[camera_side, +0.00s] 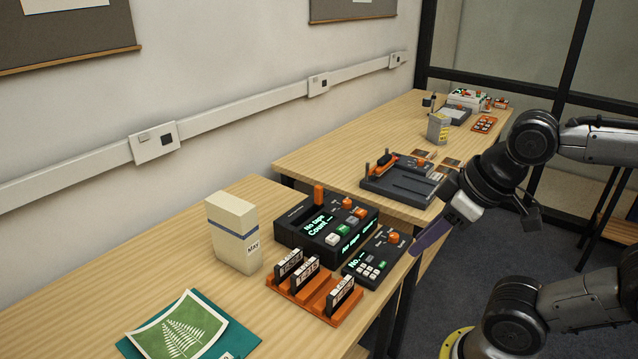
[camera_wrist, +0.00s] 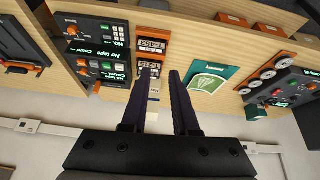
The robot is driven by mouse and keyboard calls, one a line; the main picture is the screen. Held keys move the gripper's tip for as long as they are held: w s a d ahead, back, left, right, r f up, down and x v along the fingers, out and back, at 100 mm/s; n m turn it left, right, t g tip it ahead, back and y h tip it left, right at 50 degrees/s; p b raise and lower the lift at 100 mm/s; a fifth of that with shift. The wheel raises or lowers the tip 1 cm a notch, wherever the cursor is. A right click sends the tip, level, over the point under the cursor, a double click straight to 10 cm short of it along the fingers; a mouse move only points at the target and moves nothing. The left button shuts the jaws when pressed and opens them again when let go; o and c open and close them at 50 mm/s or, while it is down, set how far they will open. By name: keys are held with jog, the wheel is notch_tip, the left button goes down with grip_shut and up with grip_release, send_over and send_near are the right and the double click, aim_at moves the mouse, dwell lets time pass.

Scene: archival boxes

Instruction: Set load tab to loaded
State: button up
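A black tape device (camera_side: 322,226) sits on the near wooden table, and its green display reads "No tape Count". An upright orange tab (camera_side: 318,194) stands at its back left; no label on it is readable, so I cannot confirm it is the load tab. The device also shows at the upper left of the wrist view (camera_wrist: 93,38). My gripper (camera_side: 420,248) is to the right of the device in the side view, by the table's right edge. In the wrist view its two dark purple fingers (camera_wrist: 162,73) are apart with nothing held between them.
An orange rack (camera_side: 318,308) holds upright labelled cassettes in front of the device. A smaller black control box (camera_side: 376,257) stands beside it. A cream box (camera_side: 233,236) stands left. A fern print (camera_side: 180,332) lies at the front. Another table behind holds a black tray (camera_side: 400,184).

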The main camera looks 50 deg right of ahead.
jog(key=shift+n+t, duration=0.3)
jog(key=shift+n, duration=0.2)
jog(key=w+r, duration=0.2)
jog(key=r, duration=0.1)
jog(key=w+r, duration=0.1)
jog(key=r, duration=0.1)
jog(key=shift+w+a+r, duration=0.1)
jog(key=shift+r, duration=0.1)
grip_shut()
jog(key=w+d+r, duration=0.3)
jog(key=w+r, duration=0.5)
jog(key=w, duration=0.5)
jog(key=w+d+g, duration=0.1)
jog(key=w+d, duration=0.8)
jog(key=w, duration=0.4)
jog(key=w+d+f+m+g, duration=0.1)
jog(key=w+d+f, duration=0.1)
jog(key=d+f, duration=0.4)
jog(key=w+d+f, duration=0.3)
jog(key=d+f, duration=0.2)
jog(key=f, duration=0.1)
jog(key=shift+w+d+f+m+g, duration=0.2)
jog(key=shift+w+d+m+g, duration=0.05)
jog(key=shift+d+m+g, duration=0.15)
